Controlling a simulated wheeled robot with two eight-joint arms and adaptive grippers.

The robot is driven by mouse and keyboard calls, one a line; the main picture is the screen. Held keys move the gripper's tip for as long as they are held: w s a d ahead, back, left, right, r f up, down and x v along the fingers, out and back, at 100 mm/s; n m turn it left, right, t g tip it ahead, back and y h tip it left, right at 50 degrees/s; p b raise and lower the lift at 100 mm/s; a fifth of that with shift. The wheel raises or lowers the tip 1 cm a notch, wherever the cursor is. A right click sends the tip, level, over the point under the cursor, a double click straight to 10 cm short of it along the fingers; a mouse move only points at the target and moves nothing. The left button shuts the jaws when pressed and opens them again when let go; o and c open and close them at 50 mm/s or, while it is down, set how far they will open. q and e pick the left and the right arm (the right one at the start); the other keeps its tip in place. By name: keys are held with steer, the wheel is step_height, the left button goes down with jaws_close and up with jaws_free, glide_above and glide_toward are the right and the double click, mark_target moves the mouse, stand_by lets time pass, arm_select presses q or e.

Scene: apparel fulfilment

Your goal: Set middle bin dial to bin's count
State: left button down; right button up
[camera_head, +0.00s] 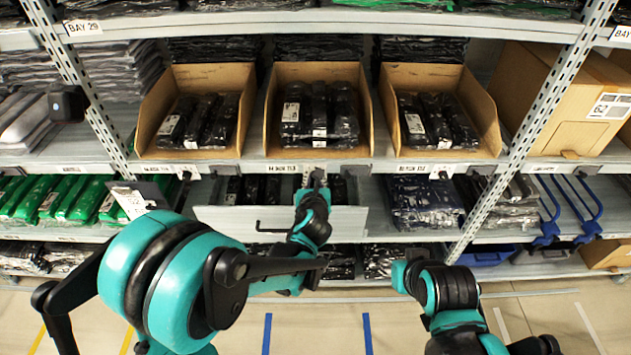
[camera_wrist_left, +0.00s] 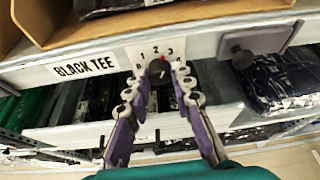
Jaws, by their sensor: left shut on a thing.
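The middle bin (camera_head: 271,134) is an open cardboard box on the shelf. About three black bagged items (camera_head: 319,112) show side by side in it; I cannot tell if others lie beneath. Below it, the dial (camera_wrist_left: 158,72) sits on a white numbered plate (camera_wrist_left: 143,50) beside a "BLACK TEE" label (camera_wrist_left: 84,68). A red mark shows at the dial's top, near 2 and 3; its exact setting is unclear. My left gripper (camera_wrist_left: 158,84), also in the head view (camera_head: 316,182), is shut on the dial, a finger on each side. My right gripper is out of view, with only its arm showing.
Similar bins stand left (camera_head: 158,150) and right (camera_head: 480,150). A pale drawer-like front (camera_head: 345,222) lies below the shelf edge. A large carton (camera_head: 560,90) stands at far right.

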arm_select(q)
steer(key=shift+a+n+h+b, duration=0.2)
steer(key=shift+n+h+b, duration=0.45)
steer(key=shift+n+h, duration=0.65)
steer(key=shift+n, duration=0.3)
steer(key=c, duration=1.3)
jaws_free()
steer(key=v, duration=1.2)
steer(key=shift+d+f, duration=0.1)
steer(key=shift+d, duration=0.05)
